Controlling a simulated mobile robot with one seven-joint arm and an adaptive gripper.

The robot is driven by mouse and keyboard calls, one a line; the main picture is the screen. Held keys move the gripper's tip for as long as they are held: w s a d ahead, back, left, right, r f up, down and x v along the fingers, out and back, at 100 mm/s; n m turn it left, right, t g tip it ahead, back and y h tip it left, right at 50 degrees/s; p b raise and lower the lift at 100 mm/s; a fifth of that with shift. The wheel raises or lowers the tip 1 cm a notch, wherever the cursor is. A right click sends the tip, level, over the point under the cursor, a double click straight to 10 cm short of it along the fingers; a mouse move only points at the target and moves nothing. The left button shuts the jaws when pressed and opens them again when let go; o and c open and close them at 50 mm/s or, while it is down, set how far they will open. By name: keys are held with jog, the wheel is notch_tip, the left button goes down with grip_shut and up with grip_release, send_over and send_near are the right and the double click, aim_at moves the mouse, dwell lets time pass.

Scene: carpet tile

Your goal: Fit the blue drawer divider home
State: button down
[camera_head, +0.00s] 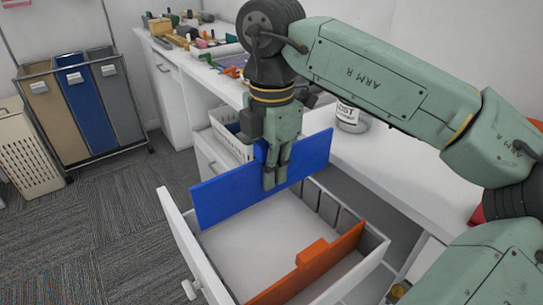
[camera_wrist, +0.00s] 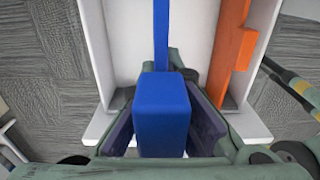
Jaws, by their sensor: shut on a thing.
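The blue drawer divider (camera_head: 232,192) is a flat upright panel with a block grip at its top middle. My gripper (camera_head: 272,172) is shut on that grip and holds the divider over the open white drawer (camera_head: 180,232). In the wrist view, the blue grip (camera_wrist: 162,112) sits between my fingers, and the panel runs away from it along the drawer's length. The drawer (camera_wrist: 97,60) shows below it. I cannot tell whether the divider's lower edge touches the drawer, and its ends' fit in the slots is unclear.
An orange divider (camera_head: 330,262) stands in the drawer to the right, parallel to the blue one; it also shows in the wrist view (camera_wrist: 232,55). A white basket (camera_head: 230,135) and a labelled jar (camera_head: 350,117) are behind. Carpet (camera_head: 110,225) lies left.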

aim_at(271, 195)
jog(key=shift+s+f, duration=0.1)
jog(key=shift+f, duration=0.35)
jog(key=shift+f+b, duration=0.15)
jog(key=shift+b, duration=0.15)
jog(key=shift+f+b, duration=2.35)
jog(key=shift+f, duration=0.4)
jog(key=shift+f+b, duration=3.95)
jog(key=shift+f, duration=0.4)
jog(key=c, duration=1.7)
grip_release()
